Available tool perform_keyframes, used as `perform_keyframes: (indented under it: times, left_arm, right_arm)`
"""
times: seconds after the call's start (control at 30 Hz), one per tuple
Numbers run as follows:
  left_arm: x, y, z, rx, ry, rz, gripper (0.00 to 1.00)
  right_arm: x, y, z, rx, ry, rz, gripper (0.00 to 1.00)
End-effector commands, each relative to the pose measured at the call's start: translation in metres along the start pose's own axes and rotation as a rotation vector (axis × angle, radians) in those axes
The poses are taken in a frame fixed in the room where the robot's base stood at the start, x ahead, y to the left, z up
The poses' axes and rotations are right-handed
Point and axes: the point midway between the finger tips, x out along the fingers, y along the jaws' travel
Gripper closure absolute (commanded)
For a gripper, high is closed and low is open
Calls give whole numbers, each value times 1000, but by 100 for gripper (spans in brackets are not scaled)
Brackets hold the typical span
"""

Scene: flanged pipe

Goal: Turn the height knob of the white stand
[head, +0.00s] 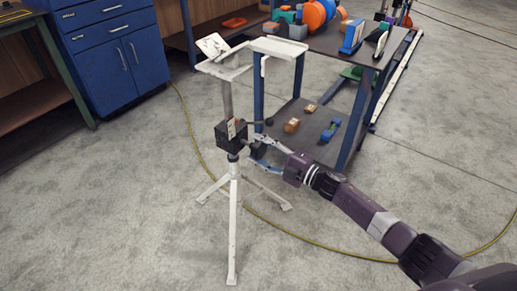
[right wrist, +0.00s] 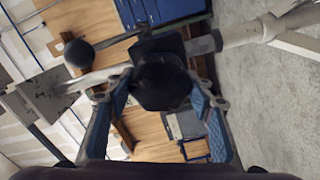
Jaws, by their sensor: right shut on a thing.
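The white stand (head: 234,200) stands upright on three legs, with a black box (head: 231,133) on its column and a flat white top (head: 224,68). A round black height knob (right wrist: 162,82) sits on the side of this box. My right gripper (head: 256,150) reaches in from the right with its two fingers around the knob, shut on it. In the right wrist view the knob fills the space between the blue-padded fingertips and hides part of the box. A second, ball-ended black handle (right wrist: 79,53) sticks out near it, clear of the fingers. My left gripper is not in view.
A blue-legged workbench (head: 330,38) with pipe parts on it stands close behind the stand. A blue drawer cabinet (head: 110,45) is at the back left. A yellow cable (head: 290,232) runs across the floor around the stand. The floor in front is clear.

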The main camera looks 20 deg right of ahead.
Motion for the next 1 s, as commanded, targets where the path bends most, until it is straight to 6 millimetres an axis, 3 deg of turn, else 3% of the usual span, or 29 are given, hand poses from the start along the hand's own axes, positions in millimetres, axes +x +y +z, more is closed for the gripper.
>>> perform_keyframes:
  times: [0.23,0.27,0.43,0.77,1.0]
  left_arm:
    - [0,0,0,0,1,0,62]
    - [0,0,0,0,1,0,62]
    - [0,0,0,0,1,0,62]
    - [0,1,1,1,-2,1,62]
    - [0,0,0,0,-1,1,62]
  right_arm:
    - [0,-1,1,0,-2,-2,76]
    - [0,-1,1,0,-2,-2,50]
    - [0,-1,0,-1,-1,-1,33]
    - [-4,-1,1,-2,-1,-2,33]
    - [-44,-2,1,-2,-3,-5,33]
